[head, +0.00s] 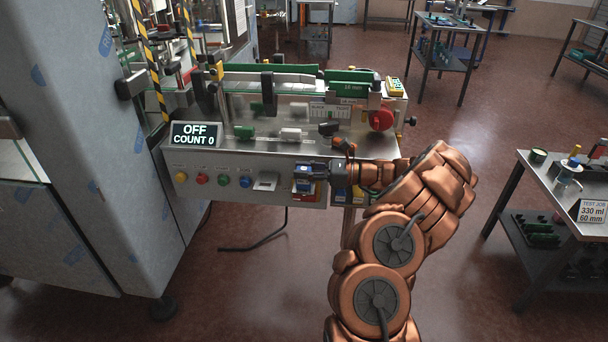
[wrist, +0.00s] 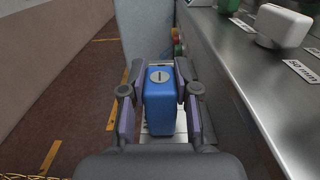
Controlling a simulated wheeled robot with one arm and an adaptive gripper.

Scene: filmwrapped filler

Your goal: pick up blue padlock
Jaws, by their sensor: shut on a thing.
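The blue padlock (wrist: 159,108) sits between the two fingers of my gripper (wrist: 158,98) in the wrist view, with a round keyhole disc facing the camera. Both fingers press on its sides, so my gripper is shut on it. In the head view my gripper (head: 307,172) is at the front panel of the steel machine, right of the row of buttons. A small blue patch of the padlock (head: 303,186) shows there by the fingers. The padlock's shackle is not visible, and I cannot tell whether it is still attached to something on the panel.
The machine's front panel (head: 215,165) carries several coloured buttons and a display (head: 195,134) reading OFF, COUNT 0. A tall grey cabinet (head: 85,130) stands at left. A side table (head: 575,205) stands at right. The floor (head: 260,290) in front is mostly clear, with a black cable on it.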

